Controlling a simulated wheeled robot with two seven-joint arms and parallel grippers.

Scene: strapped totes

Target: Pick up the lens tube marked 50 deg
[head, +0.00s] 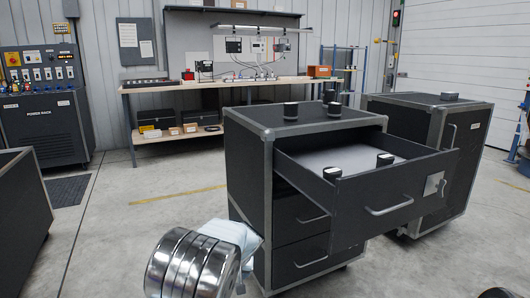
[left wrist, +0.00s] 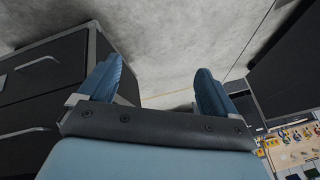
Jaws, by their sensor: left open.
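Several short black lens tubes with pale bands are in the head view. One (head: 291,110) stands on the near cabinet's top at left, with others (head: 334,110) further right. Two more, a left one (head: 332,173) and a right one (head: 385,160), are in the open drawer. Another lens tube (head: 451,96) is on the right cabinet. No marking is readable, so I cannot tell which is 50 deg. My left gripper (left wrist: 160,68) is open and empty in the left wrist view, its blue fingers apart. In the head view my left arm is low, in front of the near cabinet. My right gripper is not in view.
The near cabinet (head: 247,165) has its top drawer (head: 350,200) pulled out toward the right front. A second cabinet (head: 467,128) stands close behind at right. A workbench (head: 240,84) is at the back, a power rack (head: 50,125) at far left.

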